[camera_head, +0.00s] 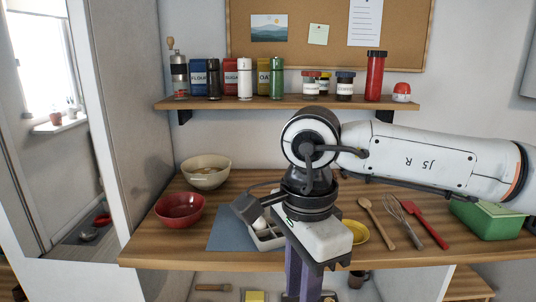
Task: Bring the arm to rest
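My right arm (435,160) comes in from the right, above the wooden counter (150,250). Its wrist bends down in the middle of the view. My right gripper (305,285) points downward in front of the counter's front edge, and its finger tips run to the bottom of the picture. I cannot tell whether its fingers are apart or closed, and I see nothing clearly held. My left arm and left gripper are not in view.
On the counter are a red bowl (180,209), a cream bowl (206,172), a grey tray (268,238), a yellow bowl (357,232), utensils (402,222) and a green box (488,221). A wall shelf (230,103) holds jars. Below the counter, a mug (357,279) stands in an open space.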

